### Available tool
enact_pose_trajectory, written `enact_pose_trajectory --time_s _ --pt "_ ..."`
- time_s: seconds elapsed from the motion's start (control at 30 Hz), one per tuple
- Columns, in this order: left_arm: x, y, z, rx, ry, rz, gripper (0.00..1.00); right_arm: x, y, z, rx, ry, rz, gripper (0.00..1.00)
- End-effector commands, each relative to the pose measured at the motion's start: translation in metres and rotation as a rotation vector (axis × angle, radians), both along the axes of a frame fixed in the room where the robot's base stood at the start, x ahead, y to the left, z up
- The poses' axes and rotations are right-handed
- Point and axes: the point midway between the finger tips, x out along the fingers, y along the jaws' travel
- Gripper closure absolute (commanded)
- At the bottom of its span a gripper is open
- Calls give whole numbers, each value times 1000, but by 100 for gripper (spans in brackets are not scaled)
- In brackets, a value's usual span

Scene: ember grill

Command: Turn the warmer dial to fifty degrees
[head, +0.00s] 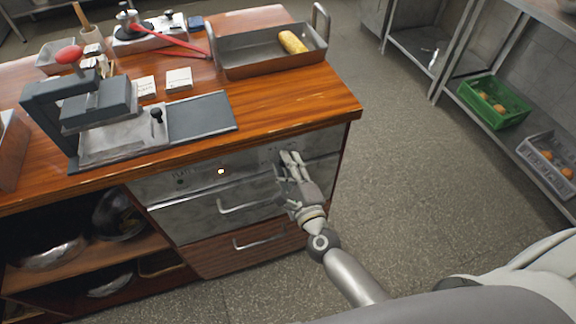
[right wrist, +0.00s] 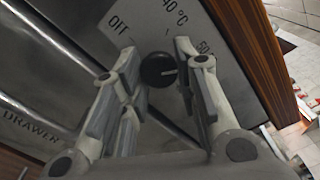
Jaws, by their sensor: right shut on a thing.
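The warmer dial (right wrist: 158,70) is a round black knob on a pale scale plate (right wrist: 205,30) in the right wrist view. A pale mark on the knob points right, toward one finger; I cannot tell the exact reading. My right gripper (right wrist: 157,60) has a finger on each side of the knob and is shut on it. In the head view my right gripper (head: 291,158) is at the right end of the warmer's front panel (head: 240,165) and hides the dial. My left gripper is out of view.
A small light (head: 221,171) glows on the panel. Drawer handles (head: 252,205) stick out below it. Above, the wooden counter (head: 300,95) holds a press (head: 100,105) and a metal tray (head: 240,68). Open floor (head: 410,180) lies to the right.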

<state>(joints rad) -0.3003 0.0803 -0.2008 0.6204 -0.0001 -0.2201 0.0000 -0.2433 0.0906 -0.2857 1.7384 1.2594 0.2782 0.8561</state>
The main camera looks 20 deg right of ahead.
Motion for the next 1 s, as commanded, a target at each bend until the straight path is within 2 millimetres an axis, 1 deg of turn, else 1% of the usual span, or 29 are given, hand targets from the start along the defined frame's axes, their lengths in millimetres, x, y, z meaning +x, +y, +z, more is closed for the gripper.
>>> enact_pose_trajectory --time_s 0.43,0.47,0.6,0.87,1.0 --pt "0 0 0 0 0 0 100 -1 0 -2 8 4 0 95" --pt "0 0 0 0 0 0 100 -1 0 -2 8 4 0 67" --pt "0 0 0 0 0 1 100 -1 0 -1 7 3 -1 50" --pt "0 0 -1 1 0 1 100 0 0 -1 7 2 0 50" --pt "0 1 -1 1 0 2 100 -6 0 -1 6 2 0 50"
